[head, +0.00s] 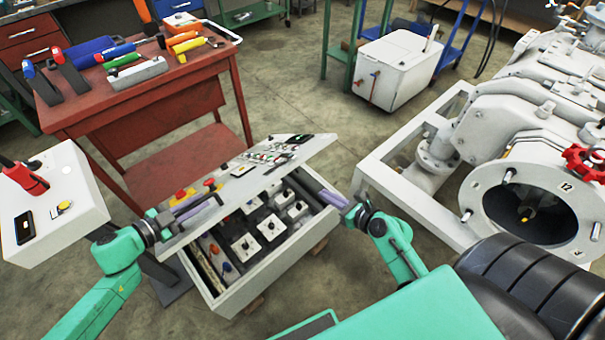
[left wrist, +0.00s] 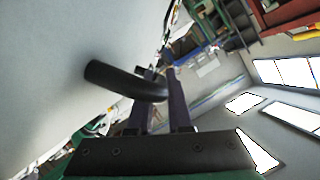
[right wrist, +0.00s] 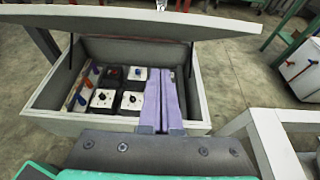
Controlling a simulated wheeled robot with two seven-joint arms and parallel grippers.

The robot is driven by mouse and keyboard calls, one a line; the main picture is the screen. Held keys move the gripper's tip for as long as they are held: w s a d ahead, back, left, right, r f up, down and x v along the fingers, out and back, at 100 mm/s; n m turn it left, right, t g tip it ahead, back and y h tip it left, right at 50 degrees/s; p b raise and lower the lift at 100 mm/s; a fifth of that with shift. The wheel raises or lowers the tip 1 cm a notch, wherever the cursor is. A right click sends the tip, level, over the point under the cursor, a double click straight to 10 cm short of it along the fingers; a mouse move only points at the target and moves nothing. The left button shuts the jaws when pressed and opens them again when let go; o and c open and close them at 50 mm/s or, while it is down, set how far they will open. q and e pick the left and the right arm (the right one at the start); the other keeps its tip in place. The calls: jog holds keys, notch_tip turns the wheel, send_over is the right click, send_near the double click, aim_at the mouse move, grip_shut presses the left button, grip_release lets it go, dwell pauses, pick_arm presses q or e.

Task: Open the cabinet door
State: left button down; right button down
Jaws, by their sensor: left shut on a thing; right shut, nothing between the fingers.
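The cabinet is a pale low box (head: 262,284) with its door (head: 232,188) raised like a tilted lid, partly open. Switches and breakers show inside, and also in the right wrist view (right wrist: 103,98). My left gripper (head: 196,206) is shut on the door's dark handle (left wrist: 122,80) at the door's near left edge. My right gripper (head: 326,193) is shut and empty, its fingers reaching into the gap under the door at the right side. In the right wrist view its fingers (right wrist: 168,85) lie over the box interior; I cannot tell whether they touch the door.
A red table (head: 80,105) with tools stands behind left. A white panel stand (head: 65,190) is close to my left arm. The white vacuum machine (head: 480,150) and its frame stand right. Open floor (head: 285,85) lies behind the cabinet.

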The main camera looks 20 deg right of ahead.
jog(key=w+a, duration=0.3)
jog(key=w, duration=0.7)
jog(key=shift+a, duration=0.15)
jog(key=shift+w, duration=0.1)
